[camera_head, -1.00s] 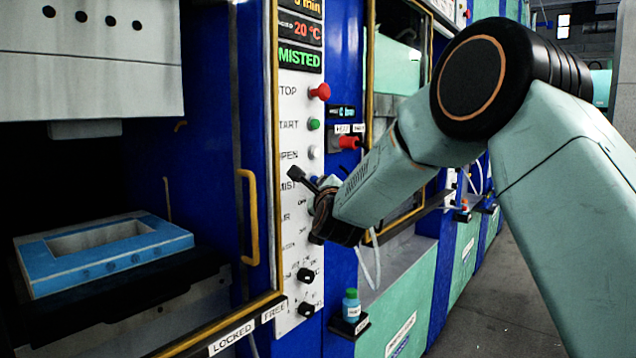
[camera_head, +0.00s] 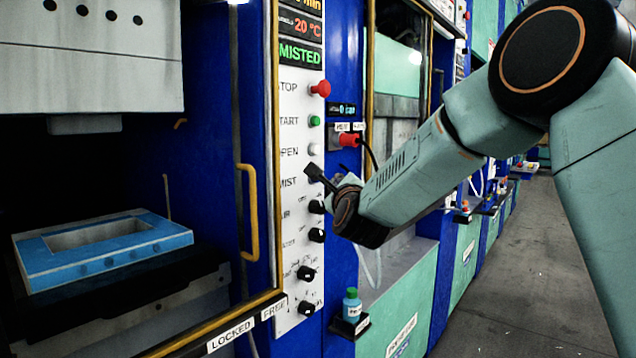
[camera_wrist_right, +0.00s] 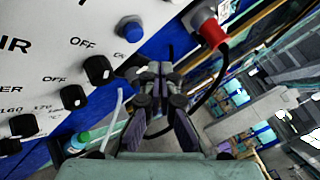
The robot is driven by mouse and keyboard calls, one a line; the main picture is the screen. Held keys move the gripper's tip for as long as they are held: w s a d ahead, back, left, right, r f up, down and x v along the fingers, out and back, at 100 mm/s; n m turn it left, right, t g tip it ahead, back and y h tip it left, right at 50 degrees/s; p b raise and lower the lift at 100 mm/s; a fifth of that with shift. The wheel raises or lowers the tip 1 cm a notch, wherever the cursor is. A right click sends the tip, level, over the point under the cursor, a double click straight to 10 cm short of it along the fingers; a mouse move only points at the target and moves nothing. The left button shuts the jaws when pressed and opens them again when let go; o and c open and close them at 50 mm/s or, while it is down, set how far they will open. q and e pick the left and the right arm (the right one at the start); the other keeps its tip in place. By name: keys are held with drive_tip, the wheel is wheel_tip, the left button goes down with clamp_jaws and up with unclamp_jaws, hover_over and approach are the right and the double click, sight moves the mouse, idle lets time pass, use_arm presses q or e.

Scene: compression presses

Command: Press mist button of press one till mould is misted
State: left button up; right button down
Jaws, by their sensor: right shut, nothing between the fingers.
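The control panel (camera_head: 290,215) of the press carries a column of buttons and knobs. Its display (camera_head: 299,55) reads MISTED in green. The blue mist button (camera_wrist_right: 130,30) shows in the right wrist view; in the head view my right gripper hides it. My right gripper (camera_head: 312,174) is shut and empty, just in front of the panel beside the MIST label (camera_head: 288,182). In the right wrist view its fingers (camera_wrist_right: 150,75) stand apart from the button. The blue mould (camera_head: 105,247) sits in the open press at left. My left gripper is not in view.
A red stop button (camera_head: 321,89), a green start button (camera_head: 314,121) and black knobs (camera_head: 307,273) are near. A red plug (camera_head: 349,140) with a black cable is just right of the panel. A small bottle (camera_head: 352,305) stands below. A yellow door handle (camera_head: 250,212) is at left.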

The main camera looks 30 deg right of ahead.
drive_tip(key=shift+s+d, duration=0.25)
drive_tip(key=shift+s, duration=0.35)
drive_tip(key=shift+s+d, duration=0.2)
drive_tip(key=shift+s, duration=0.35)
drive_tip(key=s+a+f+n+g+y+b, duration=0.15)
drive_tip(key=s+a+f+n, duration=0.25)
drive_tip(key=f+n, duration=0.55)
drive_tip(key=s+a+f+n+g+y+b, duration=0.1)
drive_tip(key=s+a+f+n+g+y, duration=0.35)
drive_tip(key=f, duration=0.85)
drive_tip(key=s+a+f+n+g+b, duration=0.1)
drive_tip(key=s+a+f+n, duration=0.3)
drive_tip(key=f+n, duration=0.65)
drive_tip(key=s+a+f+n+g+b, duration=0.1)
drive_tip(key=s+a+f+n+g, duration=0.1)
drive_tip(key=s+f, duration=0.7)
drive_tip(key=s+a+f+n+g+y+b, duration=0.1)
drive_tip(key=s+a+f+n+g, duration=0.1)
drive_tip(key=s+f+g, duration=0.3)
drive_tip(key=s+a+f+n+g+b, duration=0.2)
drive_tip(key=s+f, duration=1.1)
drive_tip(key=s, duration=0.7)
drive_tip(key=shift+f+g, duration=0.15)
drive_tip(key=shift+g, duration=0.55)
